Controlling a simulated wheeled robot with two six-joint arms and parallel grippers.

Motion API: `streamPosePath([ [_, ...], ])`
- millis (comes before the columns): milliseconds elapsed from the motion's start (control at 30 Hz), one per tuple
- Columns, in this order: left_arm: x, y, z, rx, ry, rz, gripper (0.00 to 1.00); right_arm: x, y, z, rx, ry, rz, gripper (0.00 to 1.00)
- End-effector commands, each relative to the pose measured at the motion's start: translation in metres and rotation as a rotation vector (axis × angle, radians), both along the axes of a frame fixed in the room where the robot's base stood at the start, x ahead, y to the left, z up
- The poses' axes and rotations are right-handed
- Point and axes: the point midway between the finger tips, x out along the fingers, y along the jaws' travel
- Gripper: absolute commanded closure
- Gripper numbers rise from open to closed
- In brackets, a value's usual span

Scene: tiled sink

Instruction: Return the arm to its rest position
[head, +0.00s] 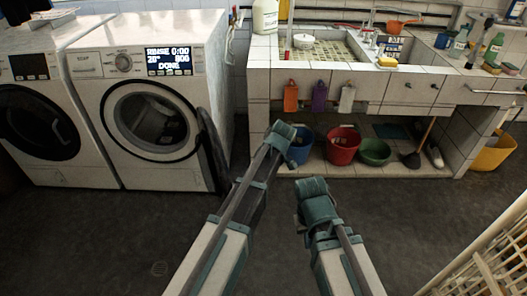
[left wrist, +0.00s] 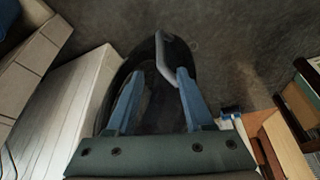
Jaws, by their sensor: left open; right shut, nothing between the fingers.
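In the head view both my arms reach up from the bottom edge over the dark floor. The left arm ends in a teal joint in front of the sink's lower shelf; I cannot make out its fingers there. In the left wrist view my left gripper (left wrist: 155,77) is open, its two blue fingers apart with nothing held. Behind the fingers is a dark rounded shape (left wrist: 150,110) with a light grey piece on it, apparently the washer door. My right gripper (head: 312,205) is low in the middle of the head view, shut and empty; its fingertips are hard to make out.
The front-loading washer (head: 145,110) stands at left with its dark door (head: 212,150) swung open. The tiled sink (head: 290,72) is ahead, with blue, red (head: 343,147) and green tubs below. A slatted rack (head: 490,260) is at lower right. Floor between is clear.

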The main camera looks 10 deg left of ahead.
Motion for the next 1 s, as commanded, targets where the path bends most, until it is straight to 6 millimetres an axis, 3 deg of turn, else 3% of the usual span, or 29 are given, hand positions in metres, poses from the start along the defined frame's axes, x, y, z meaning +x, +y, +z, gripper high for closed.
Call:
streamPosePath([
  [167, -0.005, -0.001, 0.005, -0.002, 0.009, -0.021, 0.48, 0.000, 0.000, 0.006, 0.000, 0.000, 0.000, 1.00],
  [267, -0.023, -0.007, 0.025, -0.014, 0.056, -0.130, 0.48, 0.000, 0.000, 0.027, 0.000, 0.000, 0.000, 1.00],
  [500, -0.110, -0.038, 0.101, -0.082, 0.275, -0.724, 0.48, 0.000, 0.000, 0.110, 0.000, 0.000, 0.000, 1.00],
  [700, -0.176, -0.059, 0.153, -0.134, 0.412, -1.235, 0.48, 0.000, 0.000, 0.166, 0.000, 0.000, -0.001, 1.00],
  [833, -0.204, -0.067, 0.174, -0.153, 0.461, -1.476, 0.48, 0.000, 0.000, 0.188, 0.000, 0.000, -0.001, 1.00],
  [1000, -0.222, -0.072, 0.184, -0.165, 0.489, -1.642, 0.48, 0.000, 0.000, 0.200, 0.000, 0.000, -0.001, 1.00],
])
